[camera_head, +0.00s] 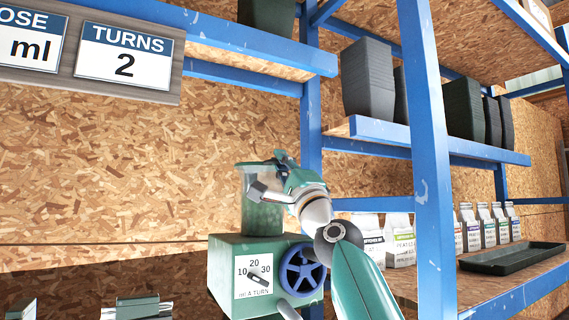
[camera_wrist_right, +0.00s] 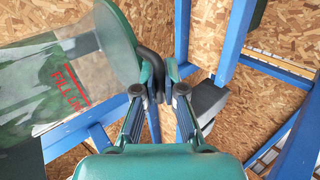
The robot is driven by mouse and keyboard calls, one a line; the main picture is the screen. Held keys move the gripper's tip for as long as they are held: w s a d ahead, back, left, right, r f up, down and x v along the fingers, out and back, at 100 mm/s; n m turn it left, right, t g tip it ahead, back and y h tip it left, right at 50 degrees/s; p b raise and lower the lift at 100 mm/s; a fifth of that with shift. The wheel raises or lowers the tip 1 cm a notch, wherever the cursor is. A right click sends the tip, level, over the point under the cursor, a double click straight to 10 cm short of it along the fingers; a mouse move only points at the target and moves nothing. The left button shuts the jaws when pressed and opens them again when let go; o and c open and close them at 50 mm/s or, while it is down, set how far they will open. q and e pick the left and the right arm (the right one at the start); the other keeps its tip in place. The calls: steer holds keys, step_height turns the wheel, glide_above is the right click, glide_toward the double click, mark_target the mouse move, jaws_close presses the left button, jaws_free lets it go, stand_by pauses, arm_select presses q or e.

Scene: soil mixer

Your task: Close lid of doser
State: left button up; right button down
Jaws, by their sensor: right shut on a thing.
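The doser (camera_head: 228,250) is a green box with a 10-20-30 dial and a blue wheel. Its clear green hopper (camera_head: 263,218) stands on top and holds pellets; in the wrist view it carries red fill-line lettering (camera_wrist_right: 70,88). The green round lid (camera_wrist_right: 118,42) is at the hopper's mouth; I cannot tell whether it is fully seated. My right gripper (camera_head: 270,178) is at the hopper's top, shut on the lid's black handle (camera_wrist_right: 150,62), and partly hides the lid in the head view.
A blue shelf frame (camera_head: 434,150) stands close to the right of my right arm. A sign reading TURNS 2 (camera_head: 124,55) hangs upper left. Chipboard backs everything.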

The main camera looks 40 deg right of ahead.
steer(key=shift+w+f+y, duration=0.15)
steer(key=shift+f+y, duration=0.1)
steer(key=shift+y, duration=0.05)
steer(key=c, duration=1.5)
jaws_free()
steer(key=shift+c, duration=0.2)
